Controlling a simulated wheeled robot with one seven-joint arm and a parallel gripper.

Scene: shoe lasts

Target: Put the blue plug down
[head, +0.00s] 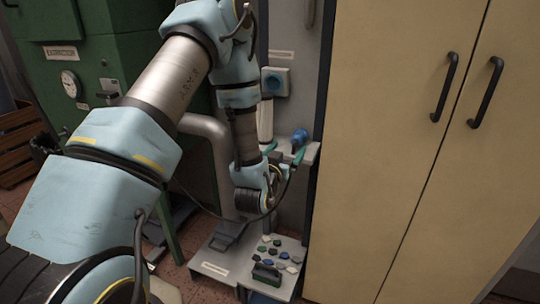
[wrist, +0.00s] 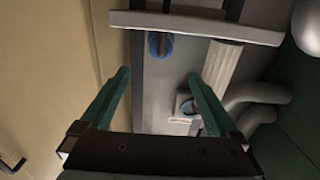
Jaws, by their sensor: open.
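The blue plug (head: 300,137) rests on a narrow grey shelf (head: 312,151) beside the tall cupboard in the head view. In the wrist view, where the scene looks upside down, the plug (wrist: 160,44) lies against the shelf edge (wrist: 200,25), beyond the fingertips and between their lines. My gripper (head: 284,151) is in front of the shelf with its green fingers spread. In the wrist view my gripper (wrist: 158,74) is open with nothing between the fingers.
The beige cupboard (head: 400,150) stands close on the right. A green machine (head: 85,95) with a gauge is at the left. A white ribbed column (wrist: 218,70) stands near the plug. Below is a low grey stand (head: 215,268) with several coloured pieces.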

